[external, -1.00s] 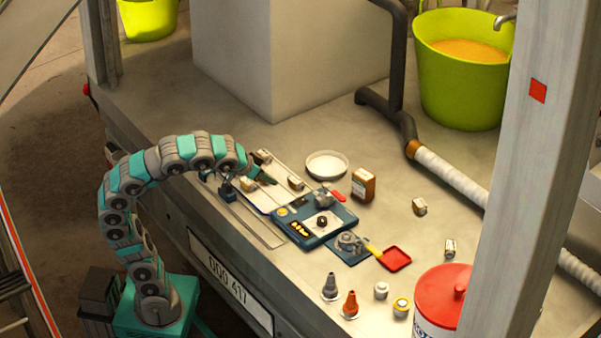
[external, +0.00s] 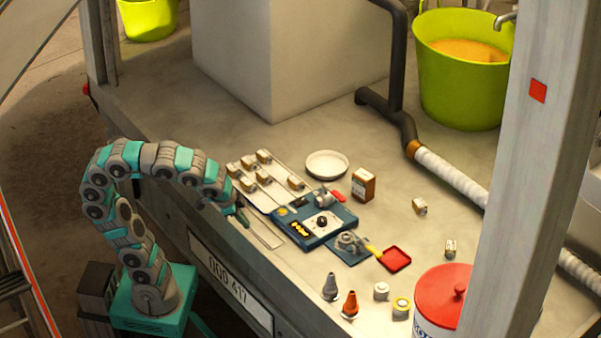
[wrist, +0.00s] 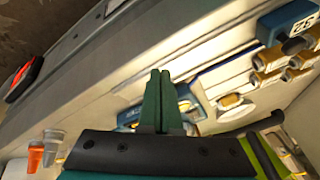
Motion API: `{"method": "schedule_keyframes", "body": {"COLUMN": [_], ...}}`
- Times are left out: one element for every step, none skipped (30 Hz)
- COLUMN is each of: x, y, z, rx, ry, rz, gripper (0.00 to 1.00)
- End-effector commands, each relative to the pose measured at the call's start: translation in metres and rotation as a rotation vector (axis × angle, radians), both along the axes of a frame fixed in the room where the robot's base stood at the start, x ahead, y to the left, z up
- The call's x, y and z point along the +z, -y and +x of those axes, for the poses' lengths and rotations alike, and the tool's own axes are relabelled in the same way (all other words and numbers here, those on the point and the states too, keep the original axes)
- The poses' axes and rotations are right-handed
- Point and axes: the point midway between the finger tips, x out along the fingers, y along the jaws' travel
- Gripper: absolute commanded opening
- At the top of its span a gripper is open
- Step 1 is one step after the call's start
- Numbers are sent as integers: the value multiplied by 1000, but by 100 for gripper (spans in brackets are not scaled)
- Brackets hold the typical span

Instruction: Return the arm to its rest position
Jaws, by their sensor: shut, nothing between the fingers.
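My arm (external: 124,152) arches up from its teal base (external: 155,305) at the left and bends down over the near edge of the trailer bed. My gripper (external: 243,216) is near the left edge of the blue control panel (external: 318,222), above the bed's front edge. In the wrist view, its two dark green fingers (wrist: 158,100) are together, with nothing between them. They hide part of the panel behind them.
Several small blocks (external: 264,178) stand on a pale board left of the panel. A white dish (external: 327,164), a brown box (external: 363,184), a red tray (external: 395,258) and a red-lidded tub (external: 443,296) stand around it.

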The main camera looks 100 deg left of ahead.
Motion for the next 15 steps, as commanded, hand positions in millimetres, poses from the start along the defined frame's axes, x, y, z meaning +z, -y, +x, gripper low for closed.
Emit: {"method": "schedule_keyframes", "body": {"x": [-6,-11,-19,-24,-30,-40,-50,-61,-76,-86,-95,-108,-118,-127,-137], "y": [7,10,14,16,19,22,25,27,30,33,36,40,44,48,53], "z": [-9,-13,-19,-23,-28,-35,-41,-49,-58,-66,-73,-84,-93,-101,-112], "rx": [-55,-85,-123,-152,-176,-201,-210,-211,-205,-199,-191,-182,-175,-170,-161], "ry": [-37,-57,-83,-102,-120,-145,-169,-193,-223,-245,-267,-299,-324,-348,-376], "rz": [2,5,8,10,10,5,-5,-19,-43,-61,-82,-109,-130,-150,-176], "gripper": [0,0,0,0,0,0,0,0,0,0,0,0,0,0,0]}}
